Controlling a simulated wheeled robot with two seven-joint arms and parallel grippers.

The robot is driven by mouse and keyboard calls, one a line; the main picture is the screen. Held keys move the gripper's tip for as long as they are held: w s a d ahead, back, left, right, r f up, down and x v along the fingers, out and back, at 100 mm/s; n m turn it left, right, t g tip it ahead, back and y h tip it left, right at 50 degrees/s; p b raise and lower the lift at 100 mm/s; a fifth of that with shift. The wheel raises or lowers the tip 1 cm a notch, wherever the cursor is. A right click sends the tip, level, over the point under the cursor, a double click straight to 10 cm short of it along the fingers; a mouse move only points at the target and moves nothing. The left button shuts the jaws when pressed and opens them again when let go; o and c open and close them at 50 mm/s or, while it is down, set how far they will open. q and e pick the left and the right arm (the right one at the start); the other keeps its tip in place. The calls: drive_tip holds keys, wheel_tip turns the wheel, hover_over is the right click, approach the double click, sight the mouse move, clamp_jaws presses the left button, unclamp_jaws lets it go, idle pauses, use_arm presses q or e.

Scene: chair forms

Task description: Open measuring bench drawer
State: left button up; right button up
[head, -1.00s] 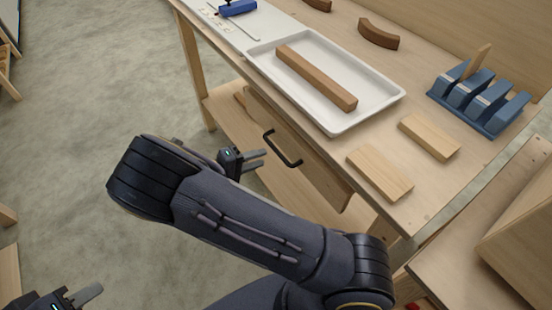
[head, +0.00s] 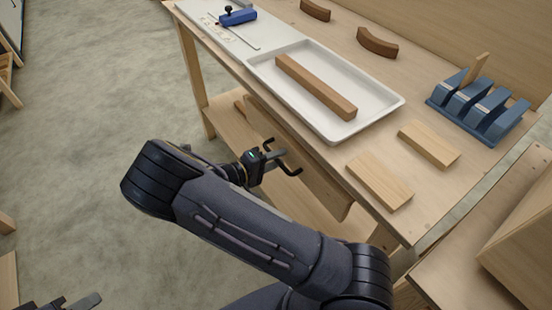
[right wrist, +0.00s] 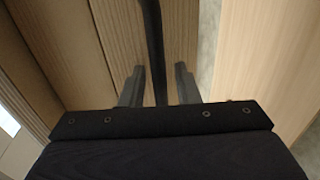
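The measuring bench (head: 385,145) has a wooden drawer (head: 328,188) under its top, with a black bar handle (head: 291,152) on the front. The drawer looks shut. My right gripper (head: 279,162) is at the handle. In the right wrist view its two fingers (right wrist: 159,86) stand apart, with the dark handle bar (right wrist: 153,40) running between them. A gap shows on each side of the bar, so the fingers do not grip it. My left gripper (head: 80,301) is low at the left corner of the head view, partly cut off, far from the bench.
On the bench lie a white tray (head: 262,68) with a brown wooden bar (head: 315,86), two pale blocks (head: 379,180), curved brown pieces (head: 377,42) and a blue rack (head: 480,108). A lower shelf (head: 228,118) lies beneath.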

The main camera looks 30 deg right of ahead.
clamp_jaws()
